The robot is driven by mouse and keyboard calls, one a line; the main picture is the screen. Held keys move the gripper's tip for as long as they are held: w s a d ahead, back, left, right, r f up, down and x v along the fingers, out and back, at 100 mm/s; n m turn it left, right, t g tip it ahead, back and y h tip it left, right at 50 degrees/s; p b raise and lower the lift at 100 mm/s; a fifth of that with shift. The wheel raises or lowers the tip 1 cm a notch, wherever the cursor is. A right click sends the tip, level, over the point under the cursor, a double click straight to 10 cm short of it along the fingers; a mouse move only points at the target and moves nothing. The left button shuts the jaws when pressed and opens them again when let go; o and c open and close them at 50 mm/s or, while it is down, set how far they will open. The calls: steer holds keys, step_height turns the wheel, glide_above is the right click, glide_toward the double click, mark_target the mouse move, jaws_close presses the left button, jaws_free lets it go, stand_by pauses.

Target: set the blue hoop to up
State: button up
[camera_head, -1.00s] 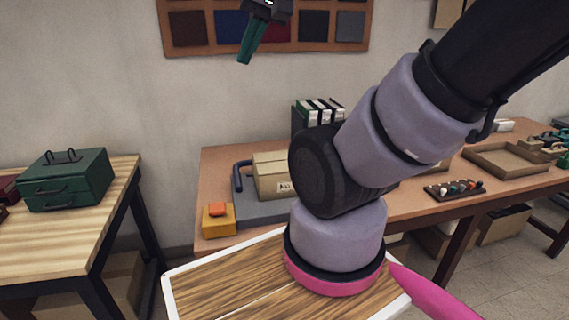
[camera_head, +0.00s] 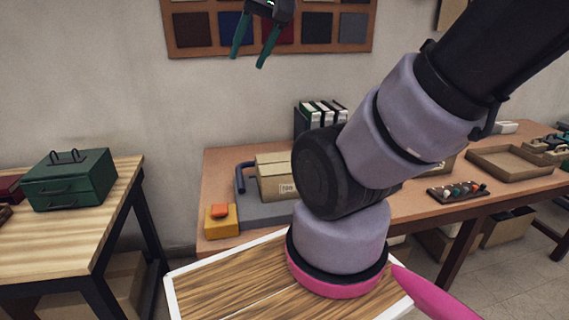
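The blue hoop (camera_head: 241,178) is a dark blue bar on the left part of a flat grey base (camera_head: 268,214) on the brown table. Its left side and top corner show; a cardboard box stands close to its right and seems to hide the rest. I cannot tell its exact tilt. My gripper (camera_head: 248,61) hangs at the top of the view, in front of the wall and high above the hoop. Its two green fingers are spread, with nothing between them.
The cardboard box (camera_head: 275,178) and a yellow block with an orange top (camera_head: 221,222) are beside the hoop. Binders (camera_head: 320,117) stand behind. My arm crosses the right half. A green toolbox (camera_head: 69,180) is on the left table. Air above the hoop is clear.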

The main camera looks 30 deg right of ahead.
steer(key=w+d+f+m+g, duration=0.1)
steer(key=w+d+f+m, duration=0.25)
steer(key=w, duration=0.45)
steer(key=w+d+f+m+g+h, duration=0.1)
steer(key=w+d+f+m, duration=0.25)
steer(key=w, duration=0.45)
steer(key=w+d+f+m+g, duration=0.1)
steer(key=w+d+f+m, duration=0.25)
steer(key=w, duration=0.45)
steer(key=w+d+f+m, duration=0.2)
steer(key=w+d+f, duration=0.1)
steer(key=f, duration=0.8)
steer(key=w+d+f+m+g+h, duration=0.1)
steer(key=w+d+f, duration=0.3)
steer(key=f, duration=0.8)
steer(key=w+d+f+m, duration=0.3)
steer(key=w+d+f, duration=0.1)
steer(key=f, duration=0.8)
steer(key=shift+d+g+h, duration=0.3)
steer(key=shift+d+g, duration=0.1)
steer(key=shift+d, duration=0.15)
jaws_close()
